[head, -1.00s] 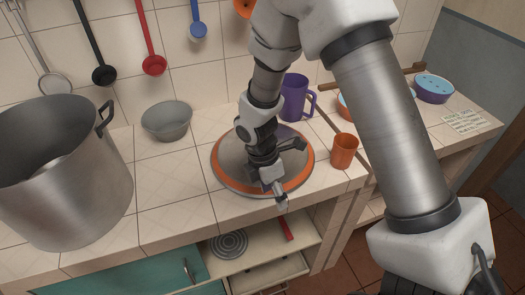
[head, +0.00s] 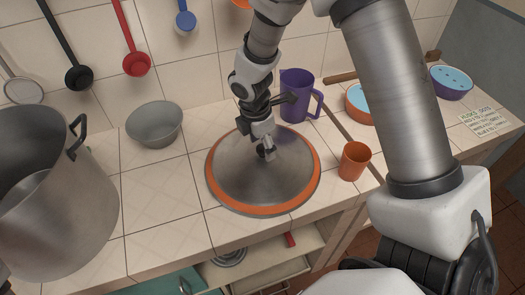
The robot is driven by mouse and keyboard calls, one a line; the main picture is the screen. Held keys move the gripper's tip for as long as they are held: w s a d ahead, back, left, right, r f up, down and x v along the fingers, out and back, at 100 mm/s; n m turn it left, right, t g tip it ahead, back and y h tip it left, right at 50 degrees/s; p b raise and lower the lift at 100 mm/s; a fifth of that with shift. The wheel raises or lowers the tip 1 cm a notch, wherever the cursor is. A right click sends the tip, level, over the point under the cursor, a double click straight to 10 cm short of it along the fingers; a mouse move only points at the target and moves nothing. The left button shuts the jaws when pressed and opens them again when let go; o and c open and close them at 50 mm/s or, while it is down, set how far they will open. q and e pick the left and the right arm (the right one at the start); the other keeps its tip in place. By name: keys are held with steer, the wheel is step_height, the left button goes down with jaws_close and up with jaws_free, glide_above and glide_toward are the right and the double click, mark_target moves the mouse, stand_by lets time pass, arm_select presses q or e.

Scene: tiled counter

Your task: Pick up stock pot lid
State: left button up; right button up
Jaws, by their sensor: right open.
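The stock pot lid (head: 262,188) lies on the tiled counter, a grey metal disc with an orange rim. My right gripper (head: 266,154) is over the back half of the lid, pointing down near its middle. Its jaws are open. The lid's knob is not clearly seen; the gripper covers that area, and I cannot tell whether the fingers touch anything. The large metal stock pot (head: 58,215) stands open at the left of the counter. My left gripper is not in view.
A grey bowl (head: 154,125) stands behind and left of the lid. A purple jug (head: 297,95) is close behind it, and an orange cup (head: 354,161) is to its right. Ladles hang on the wall. An open drawer (head: 270,262) is below the counter front. Bare tiles (head: 160,200) lie between pot and lid.

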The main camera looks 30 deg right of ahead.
mark_target(263, 148)
steer(key=f, duration=0.2)
steer(key=w+d+f, duration=0.1)
steer(key=shift+s+a+r, duration=0.1)
steer(key=shift+s+a, duration=0.05)
steer(key=shift+s, duration=0.05)
steer(key=shift+s+a+r, duration=0.1)
steer(key=shift+s+r, duration=0.05)
steer(key=c, duration=0.4)
jaws_close()
